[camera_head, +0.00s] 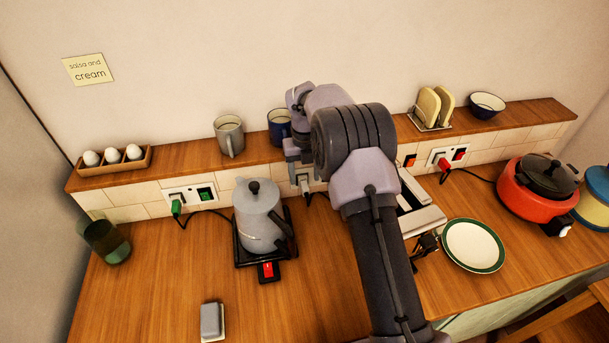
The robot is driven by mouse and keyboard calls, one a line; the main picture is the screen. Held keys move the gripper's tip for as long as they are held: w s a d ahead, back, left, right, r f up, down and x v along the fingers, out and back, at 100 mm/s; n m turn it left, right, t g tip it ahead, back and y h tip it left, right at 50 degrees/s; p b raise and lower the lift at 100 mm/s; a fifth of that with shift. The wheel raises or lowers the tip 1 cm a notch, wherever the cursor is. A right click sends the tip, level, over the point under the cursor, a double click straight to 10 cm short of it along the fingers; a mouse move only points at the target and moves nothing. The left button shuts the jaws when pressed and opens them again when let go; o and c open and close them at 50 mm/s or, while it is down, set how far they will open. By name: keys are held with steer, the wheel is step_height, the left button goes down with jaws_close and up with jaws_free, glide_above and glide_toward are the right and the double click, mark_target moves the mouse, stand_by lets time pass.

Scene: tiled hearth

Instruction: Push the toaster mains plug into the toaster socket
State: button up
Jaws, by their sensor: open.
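My gripper (297,163) hangs at the tiled upstand below the ledge, left of my arm's elbow, its jaws open. A grey plug (305,185) with a dark cable is just below it, at a pale socket plate mostly hidden by my gripper and arm. I cannot tell whether this plug is fully in or partly out, nor whether it is the toaster's. A silvery, boxy thing (420,219), perhaps the toaster, shows right of my forearm, which hides most of it.
A grey kettle (259,217) stands on a black base left of my arm. Green (176,207) and red (443,164) plugs sit at other sockets. Mugs (229,135) and a toast rack (431,126) line the ledge. A plate (473,246) and red pot (530,198) are right.

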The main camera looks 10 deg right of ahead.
steer(key=shift+r, duration=0.65)
step_height(320, 180, up, 17)
steer(key=p, duration=0.4)
steer(key=shift+r, duration=0.2)
stand_by(0.5)
